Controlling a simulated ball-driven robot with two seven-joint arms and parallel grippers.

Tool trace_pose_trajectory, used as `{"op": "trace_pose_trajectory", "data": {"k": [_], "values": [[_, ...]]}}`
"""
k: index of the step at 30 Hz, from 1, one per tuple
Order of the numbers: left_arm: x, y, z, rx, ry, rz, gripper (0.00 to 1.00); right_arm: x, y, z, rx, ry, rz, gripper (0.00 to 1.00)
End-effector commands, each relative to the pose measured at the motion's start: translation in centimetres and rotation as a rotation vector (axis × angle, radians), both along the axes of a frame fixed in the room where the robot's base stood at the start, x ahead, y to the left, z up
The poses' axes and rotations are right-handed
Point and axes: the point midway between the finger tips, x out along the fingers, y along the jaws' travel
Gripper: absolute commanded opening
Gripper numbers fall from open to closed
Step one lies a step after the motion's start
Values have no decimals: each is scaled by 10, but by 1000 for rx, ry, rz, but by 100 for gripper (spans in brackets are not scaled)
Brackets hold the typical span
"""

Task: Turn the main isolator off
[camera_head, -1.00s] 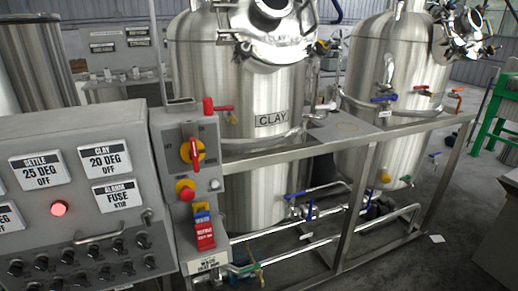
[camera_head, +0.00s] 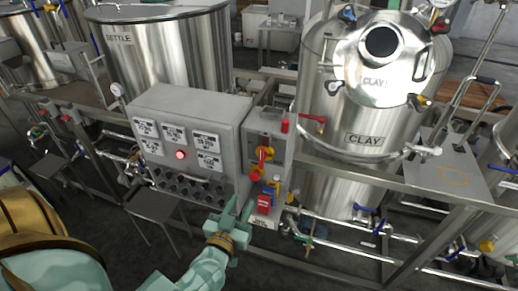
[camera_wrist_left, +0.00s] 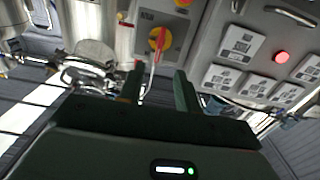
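The main isolator (camera_head: 264,155) looks to be the red handle on a yellow disc, on the front of a narrow grey box beside the large control panel. In the head view its handle stands roughly upright. It also shows in the left wrist view (camera_wrist_left: 158,42). My left gripper (camera_head: 238,208) is in front of the lower right of the control panel, below and left of the isolator. In the left wrist view its two fingers (camera_wrist_left: 158,84) are apart with nothing held, and the handle's end appears beyond the gap between them. My right gripper is not in view.
The grey control panel (camera_head: 185,105) with white labels and a lit red lamp stands left of the switch box. A red and yellow button (camera_head: 256,173) and a red tag (camera_head: 264,204) sit below the isolator. The CLAY tank (camera_head: 340,110) and pipes stand to the right.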

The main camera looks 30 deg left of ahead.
Motion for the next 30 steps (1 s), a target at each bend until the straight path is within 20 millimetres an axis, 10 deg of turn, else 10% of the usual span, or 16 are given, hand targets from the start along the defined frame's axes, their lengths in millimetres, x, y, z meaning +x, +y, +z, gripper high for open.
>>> {"op": "trace_pose_trajectory", "data": {"k": [21,30], "values": [[138,35,9,0,-17,10,34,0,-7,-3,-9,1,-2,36],[159,40,10,-1,-17,10,34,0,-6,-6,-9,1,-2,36]]}}
